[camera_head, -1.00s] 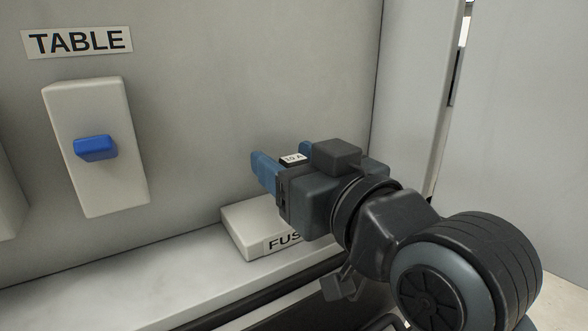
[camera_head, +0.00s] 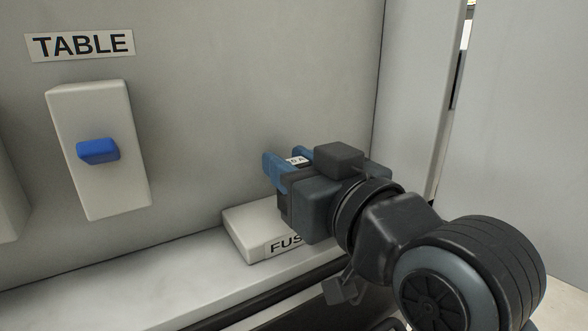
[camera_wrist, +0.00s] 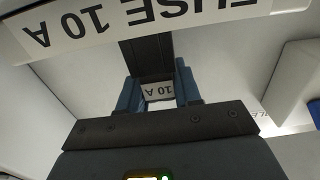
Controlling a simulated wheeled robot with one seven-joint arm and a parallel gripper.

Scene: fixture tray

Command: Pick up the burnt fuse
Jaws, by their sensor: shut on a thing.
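The fuse, a small dark piece with a white "10 A" label (camera_head: 299,160), sits between the blue fingers of my gripper (camera_head: 285,165). In the wrist view the fuse (camera_wrist: 158,91) shows its label upside down, with a finger on each side. My gripper is shut on it. Most of the fuse is hidden by the fingers in the head view. The white fuse block (camera_head: 243,226), labelled "FUSE 10 A" in the wrist view (camera_wrist: 150,20), appears below and behind my gripper. I cannot tell from these views whether the fuse touches the block, or whether it is burnt.
A white switch box (camera_head: 105,185) with a blue knob (camera_head: 98,151) is on the grey wall at left, under a "TABLE" sign (camera_head: 80,44). A pale ledge (camera_head: 140,280) runs along the bottom. A grey side panel (camera_head: 415,100) stands close on the right.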

